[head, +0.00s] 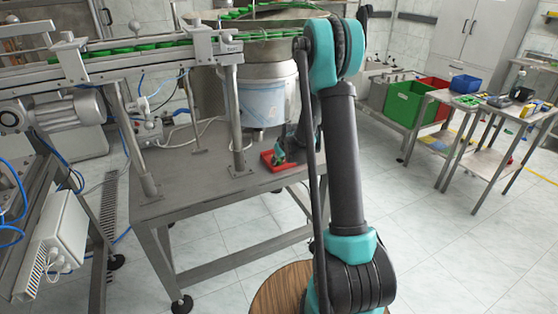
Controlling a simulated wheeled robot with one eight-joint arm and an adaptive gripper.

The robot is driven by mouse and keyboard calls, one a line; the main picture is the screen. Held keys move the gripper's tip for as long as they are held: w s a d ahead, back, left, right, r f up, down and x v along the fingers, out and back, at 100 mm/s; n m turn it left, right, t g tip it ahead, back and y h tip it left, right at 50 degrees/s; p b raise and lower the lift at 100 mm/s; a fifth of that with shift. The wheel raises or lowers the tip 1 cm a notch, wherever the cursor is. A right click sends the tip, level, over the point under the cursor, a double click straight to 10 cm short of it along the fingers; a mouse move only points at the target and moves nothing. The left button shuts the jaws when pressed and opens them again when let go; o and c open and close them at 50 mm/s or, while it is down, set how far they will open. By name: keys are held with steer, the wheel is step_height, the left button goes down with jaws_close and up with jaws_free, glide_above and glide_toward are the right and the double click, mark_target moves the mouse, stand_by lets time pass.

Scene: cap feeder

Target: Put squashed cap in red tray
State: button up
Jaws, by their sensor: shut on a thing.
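The red tray (268,161) sits on the grey metal table at its right corner, beside the feeder bowl's base. My arm reaches over from the right, and its gripper (280,158) is at the tray, small in the picture and partly behind my own arm. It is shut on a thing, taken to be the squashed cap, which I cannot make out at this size. Whether the gripper touches the tray floor or hovers just above it, I cannot tell.
The steel feeder bowl (262,90) stands behind the tray. A conveyor with green caps (143,47) runs along the upper left, with a post (235,120) left of the tray. Side tables (500,107) with bins stand at the right. Floor in front is clear.

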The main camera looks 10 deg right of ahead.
steer(key=shift+s+f, duration=0.25)
steer(key=shift+f, duration=0.15)
steer(key=shift+c, duration=0.2)
steer(key=o, duration=0.8)
steer(key=shift+w+f, duration=0.1)
steer(key=shift+f, duration=0.15)
steer(key=shift+d, duration=0.1)
steer(key=shift+r, duration=0.1)
steer(key=shift+r, duration=0.25)
steer(key=v, duration=1.2)
steer(key=s+d+f+m+g, duration=0.1)
steer(key=s+m, duration=0.1)
steer(key=s, duration=1.4)
steer(key=s+d+f+m+g+h, duration=0.1)
steer(key=s+d+m, duration=0.1)
steer(key=s, duration=1.5)
steer(key=shift+m+h, duration=0.3)
